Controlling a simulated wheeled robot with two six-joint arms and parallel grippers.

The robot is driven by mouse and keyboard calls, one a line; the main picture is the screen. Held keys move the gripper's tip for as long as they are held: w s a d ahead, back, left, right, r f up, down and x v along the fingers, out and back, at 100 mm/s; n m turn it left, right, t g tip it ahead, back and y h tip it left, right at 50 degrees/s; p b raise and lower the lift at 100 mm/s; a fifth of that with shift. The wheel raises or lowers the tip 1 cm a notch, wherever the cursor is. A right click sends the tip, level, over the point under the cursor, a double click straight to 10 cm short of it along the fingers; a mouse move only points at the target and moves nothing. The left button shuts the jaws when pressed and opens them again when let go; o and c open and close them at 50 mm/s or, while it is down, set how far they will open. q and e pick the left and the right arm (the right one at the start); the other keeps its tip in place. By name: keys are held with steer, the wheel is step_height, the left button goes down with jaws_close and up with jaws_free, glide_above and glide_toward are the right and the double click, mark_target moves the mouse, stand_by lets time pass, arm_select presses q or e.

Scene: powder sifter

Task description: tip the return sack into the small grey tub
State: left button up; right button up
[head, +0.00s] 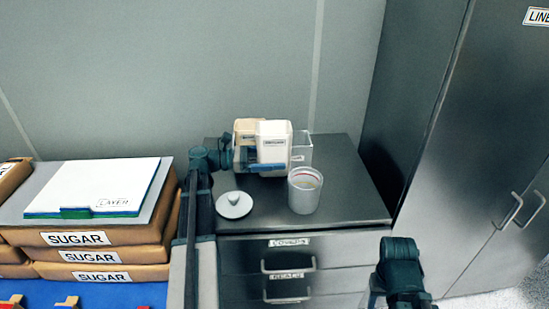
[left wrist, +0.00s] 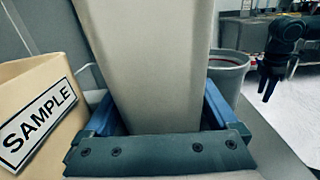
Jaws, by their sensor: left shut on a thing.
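In the left wrist view the pale sack (left wrist: 158,65) sits between the blue fingers. A round light grey tub (head: 304,197), open, with a red line and something beige inside, stands to the right and nearer; it also shows in the left wrist view (left wrist: 229,78). A squarish grey container (head: 302,149) is partly hidden behind the sack.
A tan SAMPLE sack (head: 241,127) stands close behind the held one. A white knobbed lid (head: 234,205) lies at the front left of the dark cabinet top (head: 345,190). Stacked sugar sacks (head: 100,256) are at left, a tall dark cabinet (head: 430,110) at right.

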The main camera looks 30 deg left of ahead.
mark_target(275, 144)
arm_select(q)
step_height(275, 144, up, 5)
steer(key=p, duration=0.3)
steer(key=shift+f, duration=0.2)
steer(key=d+r+m+p, duration=0.2)
steer(key=d+r+p, duration=0.4)
steer(key=d, duration=0.3)
steer(key=shift+w, duration=0.35)
arm_select(e)
step_height(275, 144, up, 11)
steer(key=shift+f, duration=0.2)
arm_select(q)
steer(key=shift+w+a+f+m, duration=0.15)
steer(key=shift+w+a+m, duration=0.25)
steer(key=shift+m, duration=0.3)
steer(key=shift+w+a+f+m, duration=0.1)
steer(key=shift+w+a+m, duration=0.1)
steer(key=shift+w+m, duration=0.4)
arm_select(e)
steer(key=shift+f, duration=0.25)
arm_select(q)
steer(key=shift+s, duration=0.1)
steer(key=shift+w+a+f+m+b, duration=0.2)
steer(key=shift+w+f+m+b, duration=0.15)
steer(key=shift+m, duration=0.4)
steer(key=shift+w+a+f+m+b, duration=0.15)
steer(key=shift+w+a+m+b, duration=0.2)
steer(key=shift+m, duration=0.4)
arm_select(e)
steer(key=shift+f, duration=0.5)
